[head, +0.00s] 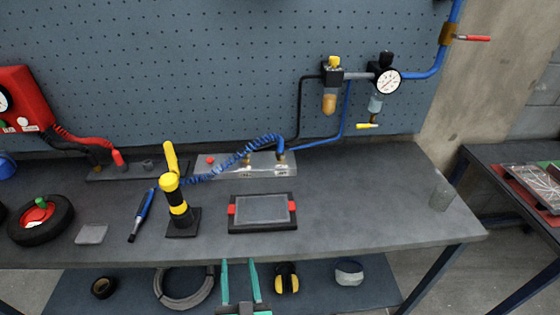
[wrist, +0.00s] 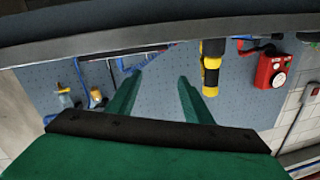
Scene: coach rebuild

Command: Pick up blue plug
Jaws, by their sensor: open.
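I cannot make out with certainty which thing is the blue plug. In the head view a blue fitting (head: 281,144) stands at the right end of a grey metal block (head: 230,169), where a blue coiled hose (head: 232,158) ends. A small red plug (head: 210,160) sits at the block's left part. My gripper (head: 240,264) is in front of the bench at the bottom, its two teal fingers apart and empty. It is well away from the block. The wrist view shows the open gripper (wrist: 160,78) with nothing between its fingers.
A yellow-black tool (head: 178,205) stands upright before the block. A blue-black hand tool (head: 141,214), a framed grey tray (head: 262,222) and a wheel (head: 41,220) are on the bench (head: 360,190). A regulator with gauge (head: 387,80) hangs on the pegboard. The bench's right side is mostly clear.

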